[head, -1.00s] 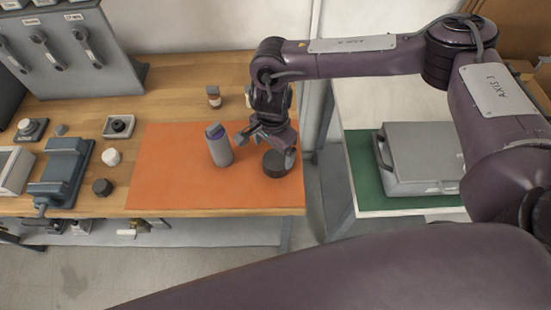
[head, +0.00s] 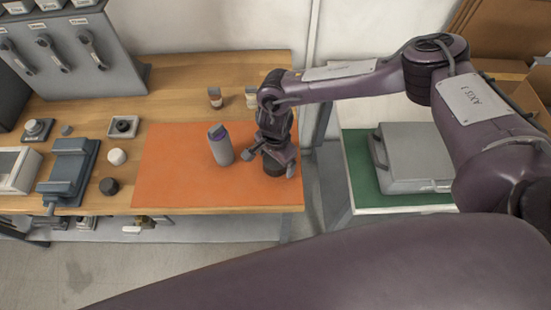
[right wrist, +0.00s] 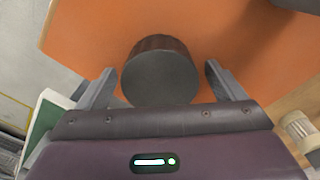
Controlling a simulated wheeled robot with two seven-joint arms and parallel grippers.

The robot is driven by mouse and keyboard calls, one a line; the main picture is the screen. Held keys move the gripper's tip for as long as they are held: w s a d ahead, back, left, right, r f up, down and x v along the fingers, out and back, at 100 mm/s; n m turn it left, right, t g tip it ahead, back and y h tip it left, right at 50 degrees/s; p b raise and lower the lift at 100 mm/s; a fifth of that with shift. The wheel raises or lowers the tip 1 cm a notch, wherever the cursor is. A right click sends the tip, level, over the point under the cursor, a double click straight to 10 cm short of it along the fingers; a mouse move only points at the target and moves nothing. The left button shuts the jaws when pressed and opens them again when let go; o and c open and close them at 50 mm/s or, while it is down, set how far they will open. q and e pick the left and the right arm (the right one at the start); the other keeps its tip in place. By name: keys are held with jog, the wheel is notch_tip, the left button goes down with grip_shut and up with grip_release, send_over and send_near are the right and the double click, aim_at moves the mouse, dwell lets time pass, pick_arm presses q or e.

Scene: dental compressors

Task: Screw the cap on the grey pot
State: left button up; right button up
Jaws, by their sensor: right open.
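A grey cylindrical pot (head: 221,149) with a purple and dark top stands upright on the orange mat (head: 175,180). A dark grey round piece, which looks like the cap (head: 275,171), lies to its right on the mat, near the right edge. My right gripper (head: 271,162) is over this dark piece, pointing down, and partly hides it. In the right wrist view the dark piece (right wrist: 160,78) sits between the open fingers, with a gap on each side. My left gripper is not in view.
A black round piece (head: 109,186), a white round piece (head: 116,156) and a blue-grey vise-like device (head: 68,172) are left of the mat. A grey case (head: 415,157) rests on the green-topped table to the right. The mat's left half is clear.

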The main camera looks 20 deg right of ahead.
jog(key=shift+c, duration=0.7)
jog(key=c, duration=0.9)
notch_tip(320, 180, up, 20)
jog(key=b, duration=0.4)
